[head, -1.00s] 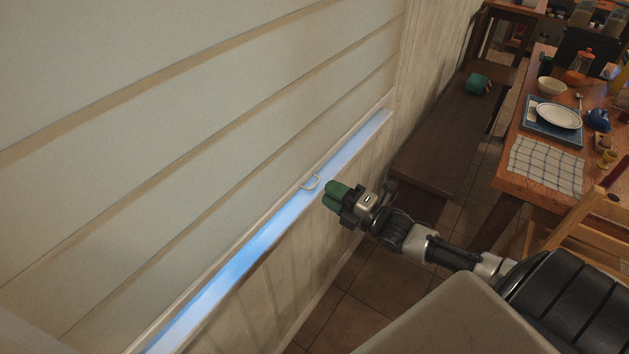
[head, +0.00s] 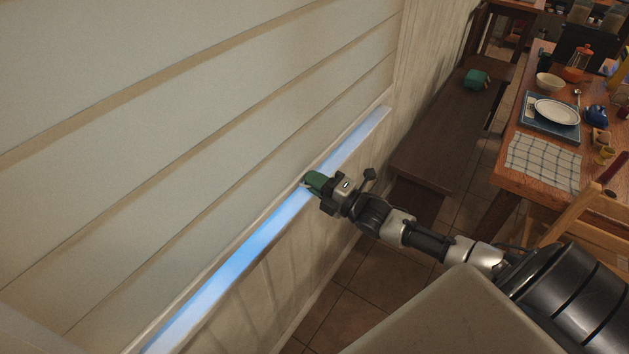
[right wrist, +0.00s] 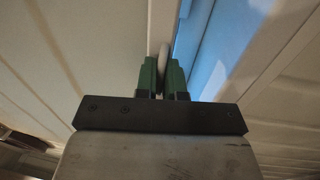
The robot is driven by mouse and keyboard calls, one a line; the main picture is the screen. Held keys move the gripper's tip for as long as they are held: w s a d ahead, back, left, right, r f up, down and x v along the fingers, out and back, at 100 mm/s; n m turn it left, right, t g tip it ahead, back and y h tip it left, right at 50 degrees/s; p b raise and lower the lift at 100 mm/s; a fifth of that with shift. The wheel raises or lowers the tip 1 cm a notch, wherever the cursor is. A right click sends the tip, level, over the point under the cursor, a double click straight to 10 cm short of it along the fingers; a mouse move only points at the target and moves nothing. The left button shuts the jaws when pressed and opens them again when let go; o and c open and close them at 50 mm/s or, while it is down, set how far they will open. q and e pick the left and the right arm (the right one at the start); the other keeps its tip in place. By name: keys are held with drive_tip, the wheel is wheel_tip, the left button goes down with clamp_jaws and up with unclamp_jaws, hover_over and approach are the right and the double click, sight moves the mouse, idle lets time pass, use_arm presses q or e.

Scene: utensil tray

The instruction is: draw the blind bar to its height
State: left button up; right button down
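The blind bar (head: 230,256) is the pale rail along the lower edge of the cream blind (head: 190,150). It runs diagonally, and a strip of bright blue window glass shows below it. My right gripper (head: 313,182) is at the bar's middle, where its green fingers cover the small pull handle. In the right wrist view the white handle (right wrist: 163,54) stands between the two green fingers (right wrist: 162,78), which are close together on it. The bar also shows in that view (right wrist: 160,22). My left gripper is not in view.
A dark wooden bench (head: 445,140) runs along the wall beyond the window, with a green object (head: 476,78) on it. A dining table (head: 510,178) with dishes and a wooden chair (head: 570,228) stand at the right. Open tiled floor (head: 345,315) lies below the window.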

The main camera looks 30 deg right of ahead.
wheel_tip(320, 180, down, 3)
drive_tip(key=shift+r+b, duration=0.2)
drive_tip(key=shift+b, duration=0.75)
drive_tip(key=c, duration=1.3)
unclamp_jaws()
drive_tip(key=shift+o, duration=0.2)
drive_tip(key=shift+s, duration=0.1)
